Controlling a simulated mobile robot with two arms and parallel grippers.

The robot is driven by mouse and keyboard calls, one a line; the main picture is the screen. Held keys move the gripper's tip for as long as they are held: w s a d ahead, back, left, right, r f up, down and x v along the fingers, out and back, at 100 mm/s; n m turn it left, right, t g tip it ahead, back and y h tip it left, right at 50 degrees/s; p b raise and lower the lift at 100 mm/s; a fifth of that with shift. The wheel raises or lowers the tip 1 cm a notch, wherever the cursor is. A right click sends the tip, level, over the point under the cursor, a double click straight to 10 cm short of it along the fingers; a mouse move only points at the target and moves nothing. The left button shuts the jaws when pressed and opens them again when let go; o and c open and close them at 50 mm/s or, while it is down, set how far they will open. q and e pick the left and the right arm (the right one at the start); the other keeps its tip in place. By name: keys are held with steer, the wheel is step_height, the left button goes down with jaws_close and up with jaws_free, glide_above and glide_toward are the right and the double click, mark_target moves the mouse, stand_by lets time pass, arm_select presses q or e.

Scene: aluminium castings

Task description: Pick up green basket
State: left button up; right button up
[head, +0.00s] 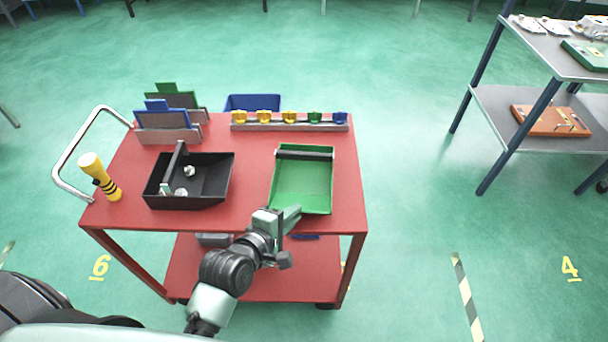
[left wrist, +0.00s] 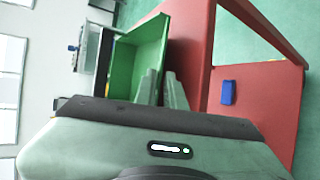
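The green basket (head: 305,188) is an open rectangular tray with a dark bar across its far end. It sits at the right front of the red cart's top. My left gripper (head: 294,216) is at its near left corner, at the front edge of the cart. In the left wrist view the two fingers (left wrist: 162,90) stand apart, with a gap between them. The green basket (left wrist: 137,66) shows behind and left of the fingers. I cannot tell whether they touch it. My right gripper is not in view.
The red cart (head: 255,215) also carries a black basket (head: 215,195), a yellow torch-like object (head: 100,178), upright holders (head: 170,135) and a rack (head: 290,126) with coloured pieces. A blue bin (head: 253,103) is behind. A grey shelf (head: 510,98) stands at right, with free floor between.

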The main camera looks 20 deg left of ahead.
mark_target(304, 204)
arm_select(q)
steer(key=x, duration=0.5)
steer(key=shift+w+p, duration=0.3)
steer(key=shift+s, duration=0.1)
jaws_close()
steer(key=shift+r, duration=0.1)
stand_by(1.2)
